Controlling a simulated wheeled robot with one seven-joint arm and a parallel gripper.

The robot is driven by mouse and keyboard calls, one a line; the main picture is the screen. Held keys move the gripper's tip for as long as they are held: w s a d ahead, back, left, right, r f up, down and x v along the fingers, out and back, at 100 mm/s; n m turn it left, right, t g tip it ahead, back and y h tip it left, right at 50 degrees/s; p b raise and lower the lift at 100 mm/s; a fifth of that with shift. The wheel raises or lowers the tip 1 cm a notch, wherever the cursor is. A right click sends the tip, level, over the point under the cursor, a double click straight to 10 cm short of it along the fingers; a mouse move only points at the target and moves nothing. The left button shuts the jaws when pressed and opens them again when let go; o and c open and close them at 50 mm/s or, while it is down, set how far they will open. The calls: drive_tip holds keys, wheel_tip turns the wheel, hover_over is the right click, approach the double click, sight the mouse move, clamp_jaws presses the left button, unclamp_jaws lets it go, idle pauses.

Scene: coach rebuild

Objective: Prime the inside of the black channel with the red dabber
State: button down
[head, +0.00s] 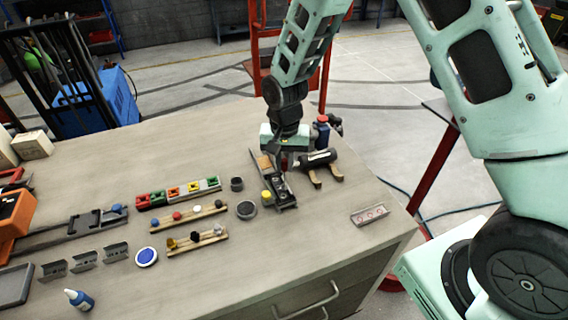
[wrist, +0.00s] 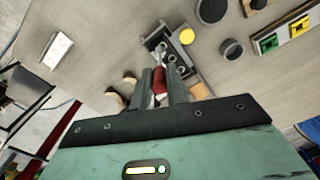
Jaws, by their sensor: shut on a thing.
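My gripper (head: 286,166) points down over a long dark channel-like piece (head: 290,206) near the right part of the bench. In the wrist view, my gripper (wrist: 160,72) is shut on a red thing with a pale tip, seemingly the red dabber (wrist: 160,88); the fingers hide part of it. The dark piece, seemingly the black channel (wrist: 153,40), lies just beyond the fingertips and has small round pale-rimmed features inside. I cannot tell whether the tip touches it.
A yellow round knob (head: 266,196) is beside the dark piece. Left are a dark round pot (head: 246,210), peg racks (head: 188,217) and coloured blocks (head: 180,192). The front right bench is mostly clear.

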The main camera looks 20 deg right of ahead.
drive_tip(key=shift+r+p, duration=1.35)
drive_tip(key=shift+r, duration=0.7)
